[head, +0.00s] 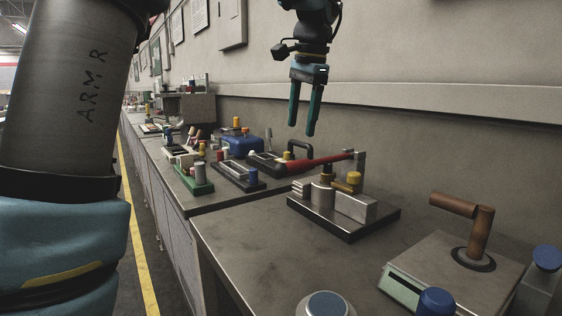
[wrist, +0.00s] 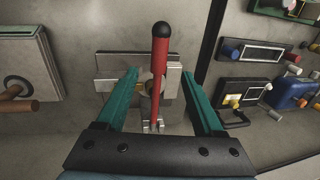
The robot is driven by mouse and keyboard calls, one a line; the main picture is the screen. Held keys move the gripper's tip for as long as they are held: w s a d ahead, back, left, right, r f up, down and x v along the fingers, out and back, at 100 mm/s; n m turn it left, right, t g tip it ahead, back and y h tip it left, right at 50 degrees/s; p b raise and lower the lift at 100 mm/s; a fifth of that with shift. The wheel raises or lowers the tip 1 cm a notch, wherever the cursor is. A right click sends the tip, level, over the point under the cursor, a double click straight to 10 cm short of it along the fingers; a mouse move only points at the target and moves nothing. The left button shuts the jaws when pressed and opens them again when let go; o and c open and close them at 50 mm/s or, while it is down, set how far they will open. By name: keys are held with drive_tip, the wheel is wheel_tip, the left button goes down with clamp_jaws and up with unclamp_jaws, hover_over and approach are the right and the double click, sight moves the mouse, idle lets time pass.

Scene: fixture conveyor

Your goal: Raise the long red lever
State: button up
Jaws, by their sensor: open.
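The long red lever (head: 322,161) lies close to level over a metal fixture (head: 364,227), its far end at an upright bracket (head: 359,158) on the right. In the wrist view the lever (wrist: 160,62) runs up the middle, with a black knob (wrist: 162,30) at its top end and the bracket (wrist: 153,126) at the bottom. My gripper (head: 301,130) points down above the lever, open and empty. In the wrist view my gripper's teal fingers (wrist: 161,75) appear on either side of the lever, apart from it.
The fixture carries steel blocks and a yellow knob (head: 354,178). A box with a brown crank handle (head: 480,228) stands at the front right, near blue knobs (head: 436,302). More fixtures, including a green-based one (head: 196,180) and a blue housing (head: 242,146), stand further left. The wall is behind.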

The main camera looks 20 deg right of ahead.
sight(320, 165)
drive_tip(key=f, duration=0.3)
drive_tip(key=w+f, duration=0.1)
drive_tip(key=f, duration=0.6)
drive_tip(key=shift+w+a, duration=0.3)
drive_tip(key=shift+w, duration=0.1)
clamp_jaws()
idle(0.9)
